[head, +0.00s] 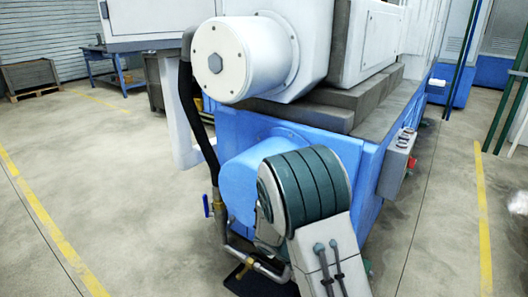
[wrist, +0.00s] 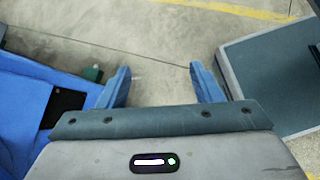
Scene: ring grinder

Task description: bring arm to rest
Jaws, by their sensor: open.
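My gripper (wrist: 162,84) shows in the wrist view with its two blue fingers spread wide apart. Nothing is between them, only bare concrete floor beyond. In the head view, a jointed grey and dark green link, which looks like part of my arm, stands bent in front of the grinder. It hides part of the machine's lower front. The gripper itself does not show in the head view. The grinder (head: 300,132) has a blue base and a white cylindrical housing (head: 240,58) above it.
A black hose (head: 195,120) and brass-fitted pipe (head: 245,258) run down the grinder's front. A control box (head: 397,165) is on its right side. Concrete floor (head: 110,180) is open to the left. In the wrist view, a blue surface (wrist: 25,115) lies left and a grey-green panel (wrist: 275,75) right.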

